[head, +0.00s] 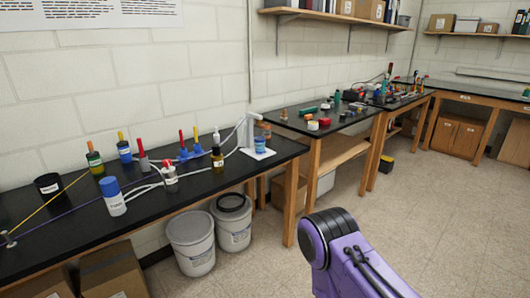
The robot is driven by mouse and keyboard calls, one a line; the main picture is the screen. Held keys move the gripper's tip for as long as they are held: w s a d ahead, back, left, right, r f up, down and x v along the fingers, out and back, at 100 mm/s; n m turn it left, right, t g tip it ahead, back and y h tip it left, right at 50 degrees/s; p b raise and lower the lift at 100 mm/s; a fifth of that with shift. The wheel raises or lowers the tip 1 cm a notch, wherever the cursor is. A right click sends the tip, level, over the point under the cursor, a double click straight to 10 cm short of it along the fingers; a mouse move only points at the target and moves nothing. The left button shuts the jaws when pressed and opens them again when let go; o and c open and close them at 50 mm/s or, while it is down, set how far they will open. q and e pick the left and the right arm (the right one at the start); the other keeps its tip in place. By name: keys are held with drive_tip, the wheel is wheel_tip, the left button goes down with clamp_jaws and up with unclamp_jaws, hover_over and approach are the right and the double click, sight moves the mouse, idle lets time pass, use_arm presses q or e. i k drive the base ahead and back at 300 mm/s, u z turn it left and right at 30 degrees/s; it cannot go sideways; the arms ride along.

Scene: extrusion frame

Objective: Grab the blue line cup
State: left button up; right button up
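A small blue cup-like container (260,143) with a pale band stands on a white base at the right end of the near black bench. Its print is too small to read. A white bottle with a blue cap (113,197) stands near the bench's front edge at the left. I cannot tell for sure which of them is the blue line cup. Neither gripper shows in the head view; only a purple and black link of my own arm shows at the lower right, apart from the bench.
The near black bench (150,210) also holds a black cup (49,187), several bottles, cables and strings. A second bench (290,124) lies beyond. The floor at right is clear.

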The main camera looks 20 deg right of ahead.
sight(260, 145)
drive_tip(key=z, duration=0.75)
drive_tip(key=i, duration=0.6)
drive_tip(key=z, duration=1.2)
drive_tip(key=i, duration=1.7)
drive_tip(key=u, duration=0.9)
drive_tip(key=i, duration=0.65)
drive_tip(key=u, duration=0.85)
